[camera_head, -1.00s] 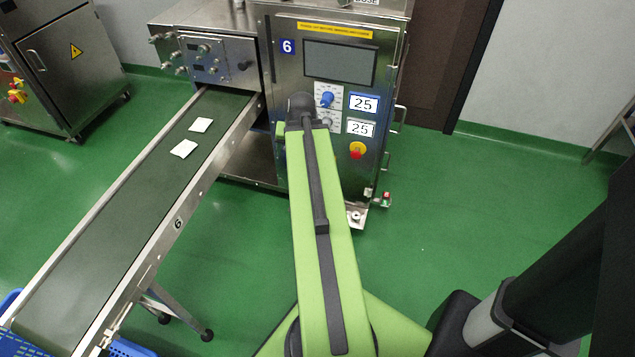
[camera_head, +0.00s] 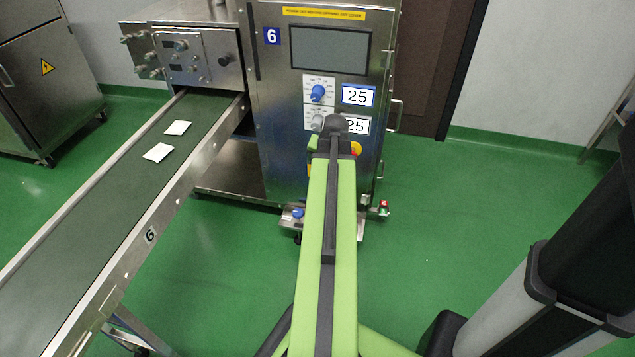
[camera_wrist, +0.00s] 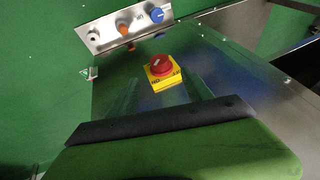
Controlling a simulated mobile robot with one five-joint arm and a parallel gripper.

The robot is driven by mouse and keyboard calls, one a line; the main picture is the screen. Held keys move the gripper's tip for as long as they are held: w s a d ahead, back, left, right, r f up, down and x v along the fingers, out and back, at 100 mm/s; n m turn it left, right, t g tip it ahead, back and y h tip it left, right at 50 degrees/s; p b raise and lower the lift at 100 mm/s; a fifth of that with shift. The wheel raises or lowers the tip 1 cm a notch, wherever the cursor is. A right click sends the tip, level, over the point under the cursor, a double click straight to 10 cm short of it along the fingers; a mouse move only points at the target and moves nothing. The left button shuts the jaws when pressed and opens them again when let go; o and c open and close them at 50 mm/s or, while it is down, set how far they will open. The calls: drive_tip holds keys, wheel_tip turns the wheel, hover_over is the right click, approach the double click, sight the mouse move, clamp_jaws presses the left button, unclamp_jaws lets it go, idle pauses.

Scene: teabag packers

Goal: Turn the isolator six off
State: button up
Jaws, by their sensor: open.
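Machine 6 (camera_head: 272,36) is a steel cabinet with a dark screen. Its isolator, a red rotary knob on a yellow plate (camera_wrist: 161,68), shows in the wrist view near the middle, with small lettering along the plate. In the head view only a yellow edge of it (camera_head: 356,147) shows beside my arm. My gripper (camera_wrist: 160,105) is open and empty in the wrist view, below the red knob and apart from it. In the head view my forearm hides the gripper. The knob's exact turn is hard to read.
A small panel with a blue knob (camera_wrist: 155,14) and orange knobs is at the top left of the wrist view. A blue dial (camera_head: 317,92) and number displays are on the cabinet front. A conveyor (camera_head: 110,190) with teabags runs at left. Green floor is clear at right.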

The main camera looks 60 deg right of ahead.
drive_tip(key=b+x, duration=0.7)
drive_tip(key=x, duration=0.3)
drive_tip(key=shift+s, duration=0.1)
drive_tip(key=shift+c, duration=0.3)
clamp_jaws()
